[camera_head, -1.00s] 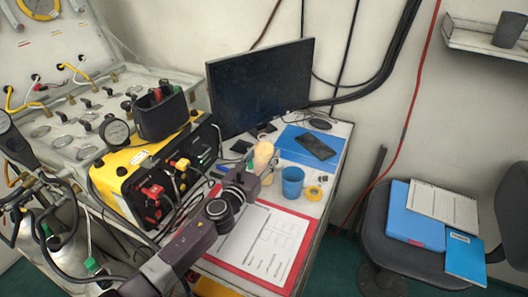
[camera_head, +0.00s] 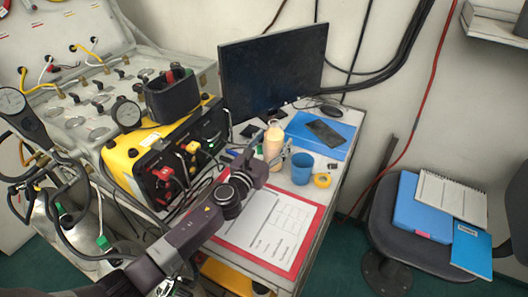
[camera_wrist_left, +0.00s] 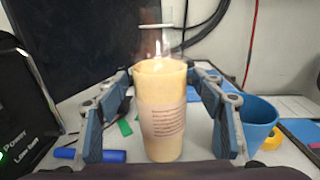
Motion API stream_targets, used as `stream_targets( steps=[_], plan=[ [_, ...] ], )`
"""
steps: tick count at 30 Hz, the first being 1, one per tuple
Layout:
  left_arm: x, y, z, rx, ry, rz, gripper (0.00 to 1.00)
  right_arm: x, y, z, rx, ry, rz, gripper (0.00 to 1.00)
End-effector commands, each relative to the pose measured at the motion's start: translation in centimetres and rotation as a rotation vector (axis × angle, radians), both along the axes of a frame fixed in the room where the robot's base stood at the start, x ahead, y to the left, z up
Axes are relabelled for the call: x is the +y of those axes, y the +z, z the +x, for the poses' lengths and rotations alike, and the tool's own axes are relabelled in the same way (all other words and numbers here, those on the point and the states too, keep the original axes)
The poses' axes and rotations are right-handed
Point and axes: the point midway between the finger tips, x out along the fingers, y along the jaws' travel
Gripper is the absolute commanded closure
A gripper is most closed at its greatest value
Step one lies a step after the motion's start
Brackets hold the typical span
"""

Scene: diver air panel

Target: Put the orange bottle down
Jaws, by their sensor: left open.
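The orange bottle (camera_head: 274,146), pale orange with a printed label, stands upright on the white desk behind the clipboard. My left gripper (camera_head: 270,160) reaches it from the front left and is open. In the left wrist view the bottle (camera_wrist_left: 160,112) stands between the two blue-padded fingers of the left gripper (camera_wrist_left: 164,82), with a visible gap on each side. The bottle's top looks blurred in that view. My right gripper is not in view.
A blue cup (camera_head: 302,169) stands close on the bottle's right, with a yellow tape roll (camera_head: 322,180) beside it. The monitor (camera_head: 272,75) is behind. A yellow-black unit (camera_head: 140,155) is at left. A red clipboard (camera_head: 270,262) lies in front.

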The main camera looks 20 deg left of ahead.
Motion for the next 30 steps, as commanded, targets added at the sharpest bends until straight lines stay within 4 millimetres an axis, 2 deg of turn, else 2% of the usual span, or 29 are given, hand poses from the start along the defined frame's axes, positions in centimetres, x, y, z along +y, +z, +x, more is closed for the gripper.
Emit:
stream_targets(
  steps=[9,15,21,30],
  plan=[
    [1.2,-0.4,-6.5,0.005,-0.002,0.002,0.38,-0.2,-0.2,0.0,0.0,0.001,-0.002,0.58],
    [1.8,-0.3,-9.7,0.003,-0.001,0.001,0.38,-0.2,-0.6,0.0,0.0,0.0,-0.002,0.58],
    [2.1,-0.1,-11.0,0.001,-0.001,-0.001,0.38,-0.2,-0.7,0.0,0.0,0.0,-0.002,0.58],
    [2.1,0.0,-11.0,0.001,-0.001,-0.001,0.38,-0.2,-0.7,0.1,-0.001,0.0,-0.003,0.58]
  ],
)
